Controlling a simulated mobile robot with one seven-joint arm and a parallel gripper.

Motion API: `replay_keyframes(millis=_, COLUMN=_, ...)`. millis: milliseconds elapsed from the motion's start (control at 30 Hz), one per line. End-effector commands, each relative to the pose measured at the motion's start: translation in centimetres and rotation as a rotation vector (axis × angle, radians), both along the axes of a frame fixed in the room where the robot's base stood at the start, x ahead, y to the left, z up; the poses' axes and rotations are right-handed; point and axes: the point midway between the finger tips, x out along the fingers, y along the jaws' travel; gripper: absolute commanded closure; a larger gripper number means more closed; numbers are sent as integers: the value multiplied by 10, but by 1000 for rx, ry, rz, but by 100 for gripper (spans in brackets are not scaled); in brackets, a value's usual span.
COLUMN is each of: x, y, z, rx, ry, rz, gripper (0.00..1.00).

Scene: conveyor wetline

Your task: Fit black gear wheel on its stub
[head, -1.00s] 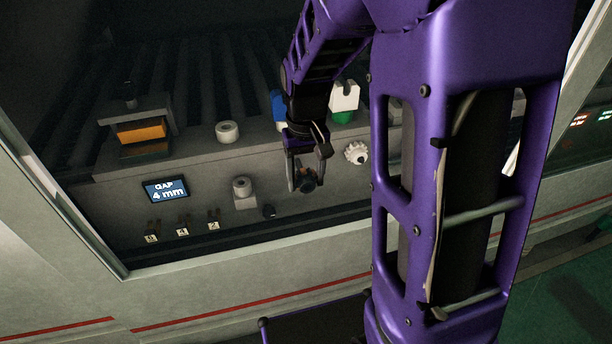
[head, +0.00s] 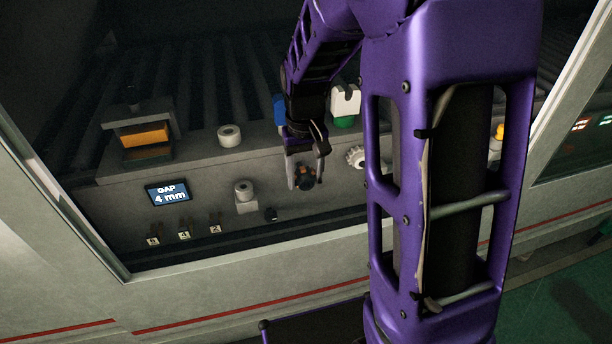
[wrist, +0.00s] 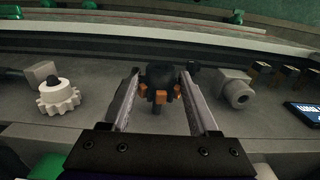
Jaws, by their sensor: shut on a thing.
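My gripper (head: 305,178) is shut on a dark round piece (wrist: 160,75) with orange-brown blocks around its rim, which I take to be the black gear wheel. In the wrist view it sits between the two fingertips, in front of the grey machine face. In the head view the black gear wheel (head: 306,178) hangs at the fingertips. I cannot tell for sure which stub is the gear's own, or whether the wheel touches anything.
A white gear wheel (wrist: 59,97) is on the face to one side of my gripper. A grey block with a pale round roller (head: 244,188) is on the other side.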

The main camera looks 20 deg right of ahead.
Motion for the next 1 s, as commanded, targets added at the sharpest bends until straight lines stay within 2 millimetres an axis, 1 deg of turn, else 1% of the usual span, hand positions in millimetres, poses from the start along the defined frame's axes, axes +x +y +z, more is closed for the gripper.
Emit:
replay_keyframes(millis=833, x=20, y=0, z=0, rx=0, ry=0, rz=0, gripper=100)
replay_keyframes(millis=1000, x=20, y=0, z=0, rx=0, ry=0, rz=0, gripper=100)
